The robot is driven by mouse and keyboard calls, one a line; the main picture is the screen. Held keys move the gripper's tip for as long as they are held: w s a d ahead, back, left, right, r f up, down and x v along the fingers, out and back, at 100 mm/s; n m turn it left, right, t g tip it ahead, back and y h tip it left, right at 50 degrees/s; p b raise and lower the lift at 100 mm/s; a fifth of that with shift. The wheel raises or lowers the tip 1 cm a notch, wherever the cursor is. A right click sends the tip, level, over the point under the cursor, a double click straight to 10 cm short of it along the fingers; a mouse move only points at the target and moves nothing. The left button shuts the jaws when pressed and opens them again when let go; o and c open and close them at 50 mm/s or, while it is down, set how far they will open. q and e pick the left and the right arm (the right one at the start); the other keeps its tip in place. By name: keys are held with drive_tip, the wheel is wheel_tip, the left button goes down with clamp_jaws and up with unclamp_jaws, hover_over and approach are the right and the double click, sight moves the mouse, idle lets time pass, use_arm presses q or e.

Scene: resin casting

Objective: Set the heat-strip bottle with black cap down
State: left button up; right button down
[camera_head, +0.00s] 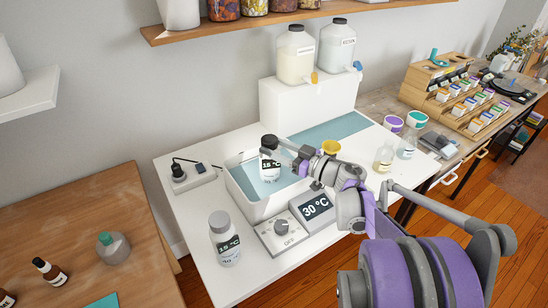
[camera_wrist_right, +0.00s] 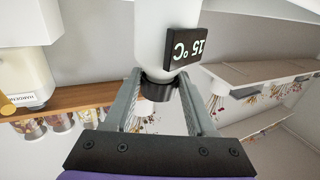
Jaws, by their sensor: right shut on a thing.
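The heat-strip bottle with black cap (camera_head: 269,166) is white with a dark strip reading 15 °C. It is upright in the head view, over or inside the white water bath (camera_head: 237,192); I cannot tell whether its base touches anything. My right gripper (camera_head: 274,146) is shut on it at the cap and neck. In the right wrist view, the gripper (camera_wrist_right: 157,88) has one finger on each side of the black cap (camera_wrist_right: 157,90), and the strip (camera_wrist_right: 186,47) shows upside down. My left gripper is not in view.
A second 15 °C bottle with a grey cap (camera_head: 226,243) stands at the table's front left. A dial control box (camera_head: 281,236) and a 30 °C display (camera_head: 316,206) stand before the bath.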

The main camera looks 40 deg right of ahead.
drive_tip(key=shift+f, duration=1.4)
drive_tip(key=shift+f+b, duration=0.1)
drive_tip(key=shift+b, duration=0.25)
drive_tip(key=shift+c, duration=1.1)
unclamp_jaws()
drive_tip(key=v, duration=1.2)
